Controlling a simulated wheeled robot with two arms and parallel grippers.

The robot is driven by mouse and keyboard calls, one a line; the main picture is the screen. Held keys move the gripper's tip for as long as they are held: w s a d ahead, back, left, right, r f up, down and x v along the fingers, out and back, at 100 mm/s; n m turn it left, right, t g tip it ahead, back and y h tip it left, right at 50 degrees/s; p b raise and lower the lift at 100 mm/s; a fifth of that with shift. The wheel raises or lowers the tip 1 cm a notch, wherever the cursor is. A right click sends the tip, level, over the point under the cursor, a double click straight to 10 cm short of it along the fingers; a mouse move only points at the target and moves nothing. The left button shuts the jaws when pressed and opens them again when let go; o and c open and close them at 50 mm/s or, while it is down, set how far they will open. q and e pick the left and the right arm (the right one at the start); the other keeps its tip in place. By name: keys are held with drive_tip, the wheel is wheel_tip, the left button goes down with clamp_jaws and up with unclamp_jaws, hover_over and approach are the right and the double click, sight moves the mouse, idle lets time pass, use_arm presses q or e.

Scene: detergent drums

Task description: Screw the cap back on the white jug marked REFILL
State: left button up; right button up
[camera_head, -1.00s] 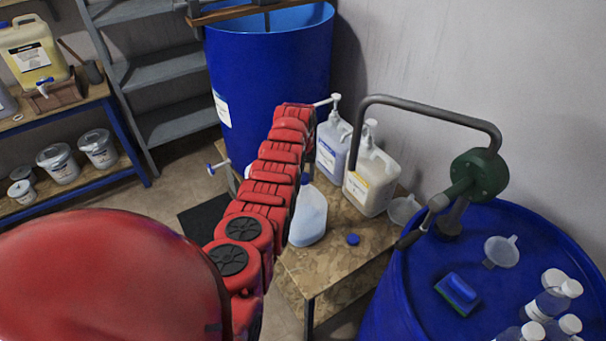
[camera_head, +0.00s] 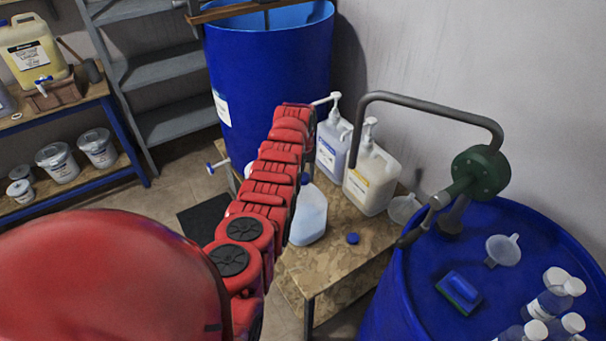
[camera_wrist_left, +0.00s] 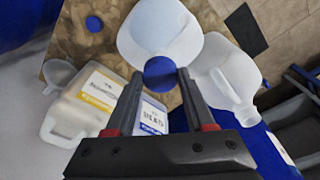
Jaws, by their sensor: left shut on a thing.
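A translucent white jug (camera_head: 309,217) stands on the wooden table, partly behind my left arm. It also shows in the wrist view (camera_wrist_left: 158,25), with a blue cap (camera_wrist_left: 160,72) at its neck. My left gripper (camera_wrist_left: 160,76) is shut on this cap, one finger on each side. I cannot tell how firmly the cap sits on the neck. In the head view my arm hides the fingers. A second white jug (camera_wrist_left: 227,80) stands beside it, its neck without a blue cap. Another blue cap (camera_head: 352,239) lies loose on the table. No REFILL marking is readable.
Two pump containers, one with a yellow label (camera_head: 371,185) and one with a blue label (camera_head: 331,150), stand behind the jug. A small funnel (camera_head: 403,209) is near them. Blue drums stand behind (camera_head: 270,85) and at right (camera_head: 420,300). The table front is clear.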

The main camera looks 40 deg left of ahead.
use_arm(q)
drive_tip(key=shift+f+b, duration=0.3)
idle(0.5)
drive_tip(key=shift+f+m+b, duration=0.15)
drive_tip(key=shift+m+b, duration=0.2)
drive_tip(key=shift+m, duration=0.25)
drive_tip(key=m+b, duration=0.3)
drive_tip(key=m, duration=0.1)
drive_tip(key=shift+s+h, duration=0.15)
drive_tip(key=shift+h, duration=0.25)
drive_tip(key=shift+m, duration=0.3)
